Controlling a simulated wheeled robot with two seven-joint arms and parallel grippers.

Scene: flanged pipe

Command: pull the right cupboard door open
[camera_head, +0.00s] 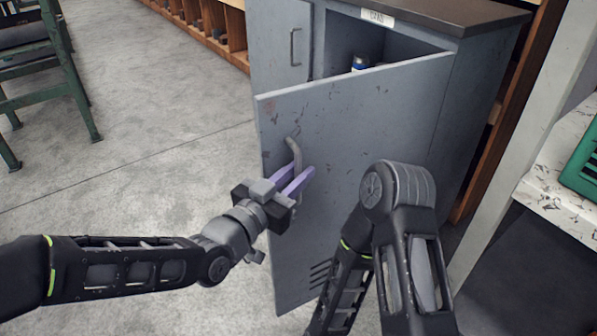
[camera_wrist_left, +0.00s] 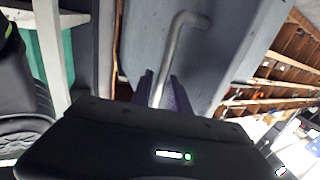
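The right cupboard door (camera_head: 345,150) is grey, scuffed and swung partly open, with the cupboard interior (camera_head: 345,45) showing above it. Its bent metal handle (camera_head: 296,152) is on the door's outer face, near the left free edge. My left gripper (camera_head: 297,178) has its purple fingers at the handle. In the left wrist view the handle (camera_wrist_left: 181,45) runs down between the two fingers (camera_wrist_left: 162,88), which lie close on both sides of it. The fingers look shut on it. My right arm is folded in front of the door's lower part; its gripper is out of view.
The left cupboard door (camera_head: 280,40) is shut. A can (camera_head: 360,63) stands inside the cupboard, below a label (camera_head: 378,16). A table with a green tray (camera_head: 585,165) is at the right. A green metal frame (camera_head: 65,75) is at the far left. The concrete floor (camera_head: 150,120) left of the door is clear.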

